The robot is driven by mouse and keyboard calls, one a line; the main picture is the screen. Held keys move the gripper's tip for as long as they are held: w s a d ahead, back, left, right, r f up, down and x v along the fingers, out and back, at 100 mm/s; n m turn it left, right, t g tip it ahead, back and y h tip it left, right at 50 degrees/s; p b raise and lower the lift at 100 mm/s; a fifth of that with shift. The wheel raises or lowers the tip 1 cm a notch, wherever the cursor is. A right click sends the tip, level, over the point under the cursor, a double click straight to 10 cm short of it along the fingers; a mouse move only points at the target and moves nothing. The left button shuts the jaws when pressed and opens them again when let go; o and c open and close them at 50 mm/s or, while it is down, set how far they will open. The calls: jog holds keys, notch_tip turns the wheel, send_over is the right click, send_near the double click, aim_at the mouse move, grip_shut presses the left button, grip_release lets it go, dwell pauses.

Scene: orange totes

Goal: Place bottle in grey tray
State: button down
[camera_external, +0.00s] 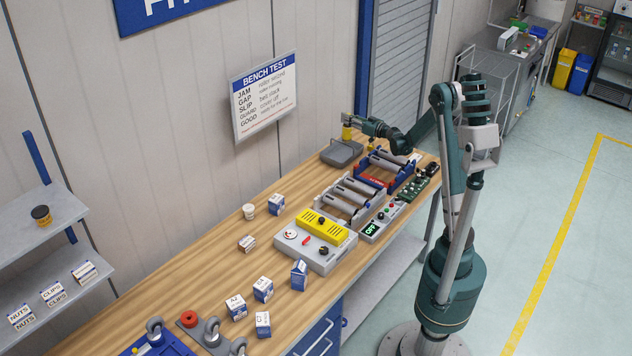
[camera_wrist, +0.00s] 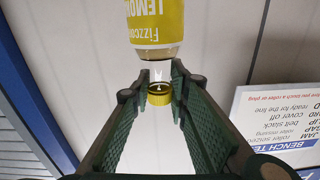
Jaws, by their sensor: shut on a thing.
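A bottle (camera_external: 347,133) with a yellow label hangs from my gripper (camera_external: 349,120) in the external view. The wrist view shows its yellow label (camera_wrist: 155,22), clear neck and yellow cap (camera_wrist: 159,95) between the fingers of my gripper (camera_wrist: 160,85). My gripper is shut on the neck end. The bottle looks roughly upright, cap up. The grey tray (camera_external: 342,155) sits at the far end of the bench, just below the bottle in the external picture. I cannot tell whether the bottle's base touches the tray. The tray's inside is largely hidden.
A blue-framed roller unit (camera_external: 385,170) and a grey roller unit (camera_external: 350,198) stand near the tray. A yellow-topped grey box (camera_external: 316,240), control panel (camera_external: 380,222) and several small cartons (camera_external: 263,289) occupy the wooden bench (camera_external: 190,285). The wall is close behind.

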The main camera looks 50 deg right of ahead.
jog(key=shift+f, duration=1.2)
jog(key=c, duration=2.2)
grip_release()
jog(key=shift+r, duration=0.2)
jog(key=s, duration=1.2)
jog(key=shift+p, duration=0.45)
